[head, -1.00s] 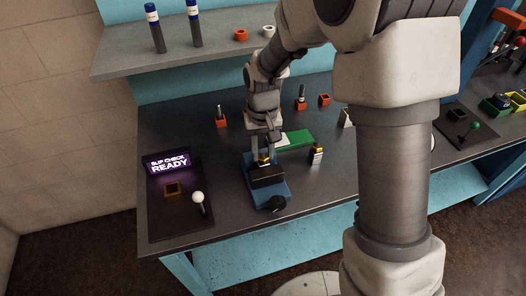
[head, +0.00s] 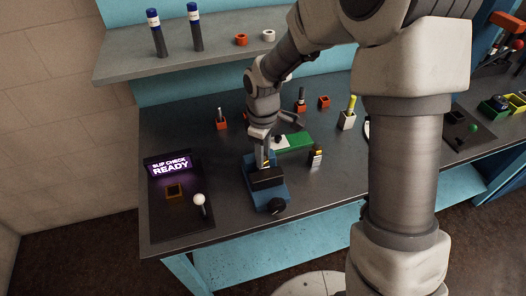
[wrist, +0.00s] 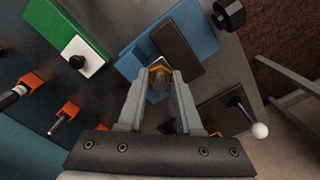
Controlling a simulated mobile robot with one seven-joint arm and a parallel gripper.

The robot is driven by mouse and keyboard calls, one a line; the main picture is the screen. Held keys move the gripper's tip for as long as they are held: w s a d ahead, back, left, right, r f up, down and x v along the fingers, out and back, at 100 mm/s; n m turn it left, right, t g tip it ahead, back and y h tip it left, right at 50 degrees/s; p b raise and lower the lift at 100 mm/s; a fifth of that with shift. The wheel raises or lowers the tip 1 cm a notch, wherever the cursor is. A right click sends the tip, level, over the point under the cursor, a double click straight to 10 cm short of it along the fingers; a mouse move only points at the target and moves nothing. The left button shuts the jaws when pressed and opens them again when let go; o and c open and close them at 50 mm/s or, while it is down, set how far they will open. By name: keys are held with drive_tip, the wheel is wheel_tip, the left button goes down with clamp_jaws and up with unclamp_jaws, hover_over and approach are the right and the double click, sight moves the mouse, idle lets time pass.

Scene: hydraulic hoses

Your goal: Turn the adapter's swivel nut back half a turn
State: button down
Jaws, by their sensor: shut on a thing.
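The adapter stands upright in a blue vise (head: 279,193) with a dark jaw block and a black knob. Its swivel nut (wrist: 157,82) shows as a grey and brass-coloured piece between my fingertips in the wrist view. My gripper (head: 263,156) comes down over the vise and is shut on the nut. The gripper also shows in the wrist view (wrist: 158,78), with a finger on each side of the nut. The lower part of the adapter is mostly hidden by the fingers and the vise.
A panel reading "SLIP CHECK READY" (head: 168,163) and a white-knobbed lever (head: 199,199) stand to the left. Orange holders (head: 221,124) stand farther back.

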drive_tip(key=n+p, duration=0.1)
drive_tip(key=n, duration=0.3)
drive_tip(key=shift+r+n+p, duration=0.15)
drive_tip(key=shift+n+p, duration=0.15)
drive_tip(key=shift+p, duration=0.1)
drive_tip(key=shift+n+p, duration=0.9)
drive_tip(key=shift+n, duration=1)
drive_tip(key=c, duration=0.6)
unclamp_jaws()
drive_tip(key=shift+o, duration=0.2)
wheel_tip(320, 180, up, 17)
drive_tip(key=p, duration=0.1)
